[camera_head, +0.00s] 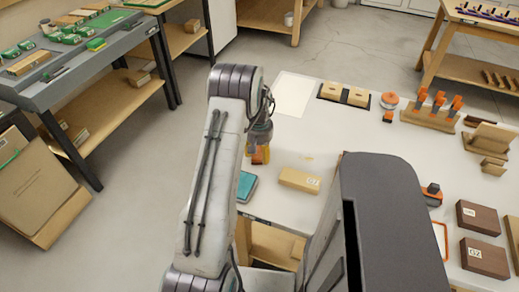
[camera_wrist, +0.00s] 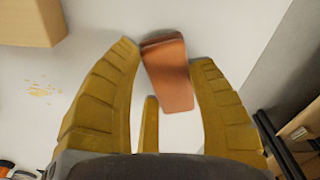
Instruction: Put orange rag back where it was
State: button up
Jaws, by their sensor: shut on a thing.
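The orange rag (camera_wrist: 171,80) shows in the wrist view as a folded, copper-orange rectangle between the yellow fingers. My gripper (camera_wrist: 165,56) is shut on it, and the rag's lower end reaches toward the palm. In the head view my gripper (camera_head: 260,155) is over the left part of the white bench (camera_head: 320,135). The rag is mostly hidden there by the fingers and arm. I cannot tell exactly how high the rag is above the bench.
A teal folded cloth (camera_head: 246,186) lies near the bench's front-left edge. A light wooden block (camera_head: 300,180) is right of it, with yellow crumbs (camera_head: 308,157) behind. A white sheet (camera_head: 293,94) lies at the back left. Orange-handled tools in a rack (camera_head: 430,116) stand farther right.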

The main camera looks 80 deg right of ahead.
jog(key=shift+f, duration=0.15)
jog(key=shift+f, duration=0.1)
jog(key=shift+f, duration=0.15)
jog(key=o, duration=1)
